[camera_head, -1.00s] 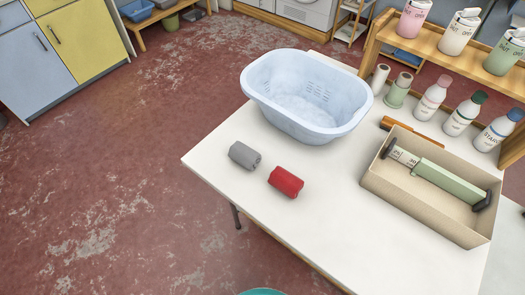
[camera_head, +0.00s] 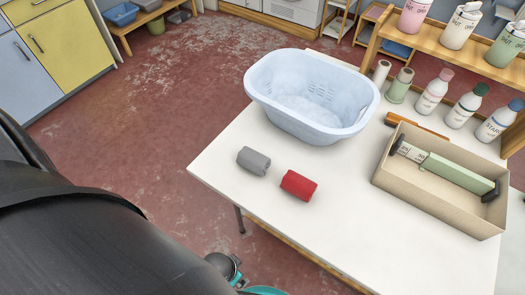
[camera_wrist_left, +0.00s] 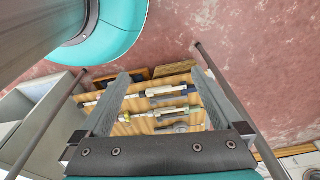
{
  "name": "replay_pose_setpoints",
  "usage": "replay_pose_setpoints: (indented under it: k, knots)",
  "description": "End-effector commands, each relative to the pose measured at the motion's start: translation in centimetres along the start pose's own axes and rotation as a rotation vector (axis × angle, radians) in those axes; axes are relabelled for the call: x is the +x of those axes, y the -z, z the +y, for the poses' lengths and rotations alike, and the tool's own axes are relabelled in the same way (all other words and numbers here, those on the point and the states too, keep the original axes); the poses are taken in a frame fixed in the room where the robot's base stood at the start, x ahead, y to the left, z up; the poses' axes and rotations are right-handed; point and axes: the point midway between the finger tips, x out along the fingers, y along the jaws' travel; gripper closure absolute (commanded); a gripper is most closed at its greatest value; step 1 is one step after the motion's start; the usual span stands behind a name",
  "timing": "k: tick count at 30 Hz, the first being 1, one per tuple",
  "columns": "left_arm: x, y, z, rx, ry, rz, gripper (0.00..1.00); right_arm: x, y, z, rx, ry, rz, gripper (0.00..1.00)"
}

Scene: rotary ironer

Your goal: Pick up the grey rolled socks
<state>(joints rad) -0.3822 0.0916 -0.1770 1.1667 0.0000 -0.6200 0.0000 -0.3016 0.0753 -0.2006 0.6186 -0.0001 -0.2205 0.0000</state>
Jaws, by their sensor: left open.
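The grey rolled socks (camera_head: 254,160) lie on the white table (camera_head: 225,150) near its left corner in the head view. A red roll (camera_head: 298,185) lies just to their right, apart from them. My left arm crosses the lower left of the head view, but its gripper is out of that view. In the left wrist view my left gripper (camera_wrist_left: 165,85) is open, its two fingers apart with nothing held between them. The socks are not in the wrist view. My right gripper is not in view.
A light blue basket (camera_head: 310,95) stands behind the rolls. A beige tray (camera_head: 440,212) with a green-handled tool stands to the right. Several bottles and a wooden shelf are at the back right. The table's front part is clear.

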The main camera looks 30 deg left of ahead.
Motion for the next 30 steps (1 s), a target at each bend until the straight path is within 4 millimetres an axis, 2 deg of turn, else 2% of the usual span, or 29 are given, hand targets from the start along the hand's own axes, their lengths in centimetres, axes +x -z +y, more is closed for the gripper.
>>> replay_pose_setpoints:
  k: [3, 9, 22, 25, 27, 30]
  knots:
    - [-2.3, 3.1, -0.2, -0.005, 0.003, 0.025, 0.0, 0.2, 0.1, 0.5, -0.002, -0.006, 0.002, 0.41]
    - [-7.4, 7.3, -0.5, -0.012, 0.007, 0.06, 0.0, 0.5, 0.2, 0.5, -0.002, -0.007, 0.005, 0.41]
    - [-20.8, 13.2, -0.9, 0.032, 0.006, 0.155, 0.0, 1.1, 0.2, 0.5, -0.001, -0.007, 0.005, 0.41]
    - [-24.5, 15.4, -0.4, 0.138, -0.007, 0.213, 0.0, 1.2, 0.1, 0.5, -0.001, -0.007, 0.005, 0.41]
    - [-26.8, 17.6, 0.3, 0.284, -0.023, 0.266, 0.0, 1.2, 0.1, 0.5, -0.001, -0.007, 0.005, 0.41]
    - [-28.4, 19.8, 1.2, 0.487, -0.036, 0.312, 0.0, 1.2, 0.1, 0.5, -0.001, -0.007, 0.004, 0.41]
